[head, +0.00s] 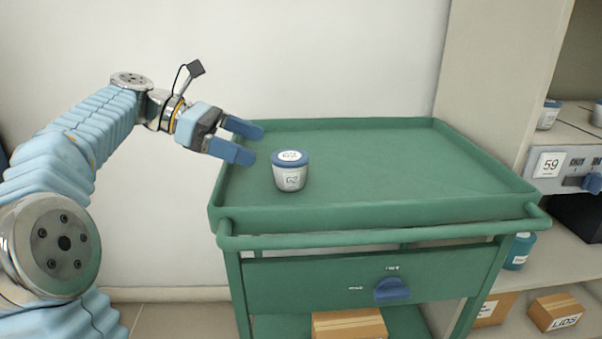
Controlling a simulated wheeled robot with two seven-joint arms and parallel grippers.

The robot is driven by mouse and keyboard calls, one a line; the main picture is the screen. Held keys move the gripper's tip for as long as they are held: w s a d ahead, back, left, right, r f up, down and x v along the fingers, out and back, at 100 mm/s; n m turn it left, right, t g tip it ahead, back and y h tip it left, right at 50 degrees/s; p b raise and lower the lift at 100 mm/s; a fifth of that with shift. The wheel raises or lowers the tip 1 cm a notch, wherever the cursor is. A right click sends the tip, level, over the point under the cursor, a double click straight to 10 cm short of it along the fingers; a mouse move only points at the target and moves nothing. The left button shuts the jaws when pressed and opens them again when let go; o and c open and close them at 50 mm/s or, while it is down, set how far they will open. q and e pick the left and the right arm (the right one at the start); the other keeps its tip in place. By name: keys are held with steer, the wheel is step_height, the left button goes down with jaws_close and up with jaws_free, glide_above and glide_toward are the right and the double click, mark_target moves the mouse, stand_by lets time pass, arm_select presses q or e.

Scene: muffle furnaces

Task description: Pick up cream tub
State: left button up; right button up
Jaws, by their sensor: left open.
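The cream tub (290,177) is a small white cup with a blue rim and a label. It stands upright on the left part of the green cart's top tray (400,208). My left gripper (258,145) comes in from the left with its two blue fingers apart. It is empty, above the tray's left edge, to the upper left of the tub. No contact with the tub shows. My right gripper is not in view.
The tray has a raised rim and is otherwise clear. Below it are a drawer with a blue knob (392,290) and a cardboard box (348,324). At the right are a unit marked 59 (549,165), a teal jar (519,251) and a LIDS box (556,312).

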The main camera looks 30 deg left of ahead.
mark_target(291, 156)
arm_select(q)
steer(key=b+x, duration=0.2)
steer(key=x, duration=0.8)
steer(key=shift+w+d+r, duration=0.1)
steer(key=shift+w+d, duration=0.1)
steer(key=c, duration=1.1)
steer(key=shift+r, duration=0.15)
